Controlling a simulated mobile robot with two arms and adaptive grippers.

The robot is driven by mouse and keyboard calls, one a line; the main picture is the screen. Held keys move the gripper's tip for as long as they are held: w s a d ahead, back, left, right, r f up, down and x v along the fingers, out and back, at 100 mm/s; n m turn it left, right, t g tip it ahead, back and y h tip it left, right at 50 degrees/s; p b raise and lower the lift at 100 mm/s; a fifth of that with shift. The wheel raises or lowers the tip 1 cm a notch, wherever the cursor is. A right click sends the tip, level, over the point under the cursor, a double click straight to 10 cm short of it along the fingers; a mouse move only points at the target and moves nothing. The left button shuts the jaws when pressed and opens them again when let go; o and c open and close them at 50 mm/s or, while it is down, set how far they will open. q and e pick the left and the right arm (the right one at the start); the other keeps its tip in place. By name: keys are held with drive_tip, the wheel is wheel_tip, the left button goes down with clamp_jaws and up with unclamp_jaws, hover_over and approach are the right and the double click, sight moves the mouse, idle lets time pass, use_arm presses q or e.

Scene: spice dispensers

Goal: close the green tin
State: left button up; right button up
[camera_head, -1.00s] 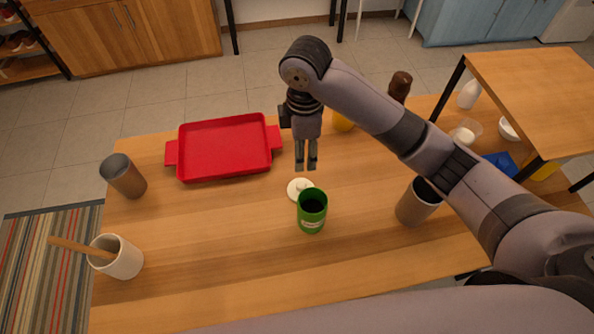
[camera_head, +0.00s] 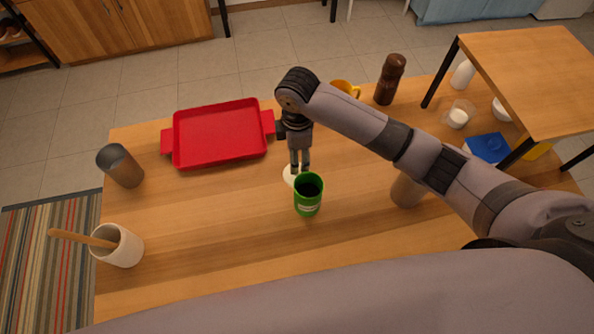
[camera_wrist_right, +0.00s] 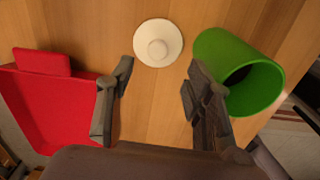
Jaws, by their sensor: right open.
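The green tin (camera_head: 308,197) stands upright and open on the wooden table, its dark inside showing. It also shows in the right wrist view (camera_wrist_right: 238,68), at the right. A round cream lid with a knob (camera_wrist_right: 158,44) lies on the table beside the tin; in the head view the lid (camera_head: 288,178) is partly hidden by the gripper and tin. My right gripper (camera_head: 300,170) points down over the lid, close behind the tin. In the wrist view its fingers (camera_wrist_right: 158,95) are apart with nothing between them. My left gripper is not in view.
A red tray (camera_head: 220,133) lies left of the gripper. A metal cup (camera_head: 121,166) and a white crock with a wooden handle (camera_head: 122,249) stand at the left. A metal canister (camera_head: 406,190) is partly behind my arm. The front middle of the table is clear.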

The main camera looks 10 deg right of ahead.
wheel_tip(320, 180, down, 3)
drive_tip(key=shift+w+r, duration=0.1)
drive_tip(key=shift+r, duration=0.05)
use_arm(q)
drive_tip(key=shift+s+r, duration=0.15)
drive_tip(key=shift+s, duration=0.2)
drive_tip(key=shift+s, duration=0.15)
use_arm(e)
drive_tip(key=shift+f+p, duration=0.35)
drive_tip(key=shift+f, duration=0.05)
wheel_tip(320, 180, down, 4)
drive_tip(key=shift+d+f+p, duration=0.15)
drive_tip(key=shift+f+p, duration=0.05)
drive_tip(key=shift+p, duration=0.2)
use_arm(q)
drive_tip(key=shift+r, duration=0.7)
use_arm(e)
drive_tip(key=shift+c, duration=0.4)
drive_tip(key=c, duration=1)
drive_tip(key=shift+w+r, duration=0.1)
